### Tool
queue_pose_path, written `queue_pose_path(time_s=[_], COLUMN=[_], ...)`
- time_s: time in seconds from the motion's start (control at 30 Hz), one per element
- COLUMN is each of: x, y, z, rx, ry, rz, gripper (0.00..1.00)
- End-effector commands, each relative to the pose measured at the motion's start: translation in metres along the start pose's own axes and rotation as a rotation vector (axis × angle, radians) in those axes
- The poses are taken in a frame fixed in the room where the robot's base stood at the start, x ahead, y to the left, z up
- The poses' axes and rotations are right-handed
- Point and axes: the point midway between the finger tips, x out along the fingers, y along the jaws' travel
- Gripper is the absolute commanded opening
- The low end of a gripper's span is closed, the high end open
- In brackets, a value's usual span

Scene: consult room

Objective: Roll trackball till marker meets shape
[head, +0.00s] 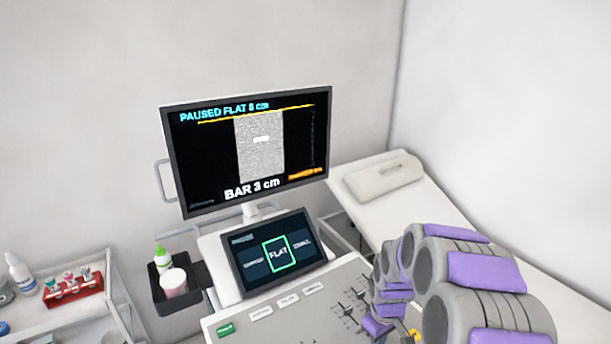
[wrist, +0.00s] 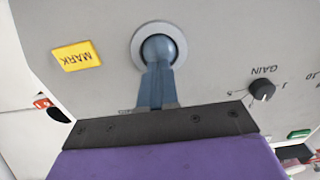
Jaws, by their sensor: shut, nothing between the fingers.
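In the wrist view, the trackball (wrist: 158,46) is a blue-grey ball in a pale round ring on the console. My gripper (wrist: 157,72) is shut and empty, its blue-grey fingers reaching over the near side of the ball; I cannot tell whether they touch it. In the head view the monitor (head: 250,150) reads "PAUSED FLAT 8 cm" and "BAR 3 cm". I cannot make out a separate marker. The trackball and my fingertips are hidden behind my arm in the head view.
A yellow MARK key (wrist: 77,56) is left of the trackball, and a black GAIN knob (wrist: 262,90) is right. A touch panel (head: 278,254) highlights FLAT. Sliders (head: 352,300) line the console.

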Motion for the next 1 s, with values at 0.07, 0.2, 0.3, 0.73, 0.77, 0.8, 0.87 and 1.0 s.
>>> queue_pose_path(time_s=[0.07, 0.2, 0.3, 0.73, 0.77, 0.8, 0.87, 1.0], x=[0.0012, 0.0032, 0.0045, 0.01, 0.0099, 0.0099, 0.0098, 0.0099], y=[-0.0002, -0.0015, -0.0015, -0.001, -0.0009, -0.0009, -0.0009, -0.0015], z=[-0.0001, -0.0009, -0.001, -0.0004, -0.0004, -0.0003, -0.0001, 0.0014], rx=[0.0, 0.0, 0.0, 0.0, 0.0, 0.0, 0.0, 0.001], ry=[0.0, -0.002, -0.002, -0.002, -0.002, -0.002, -0.002, -0.003], rz=[0.0, 0.001, 0.001, 0.001, 0.001, 0.0, 0.001, 0.001], gripper=[0.0, 0.0, 0.0, 0.0, 0.0, 0.0, 0.0, 0.0])
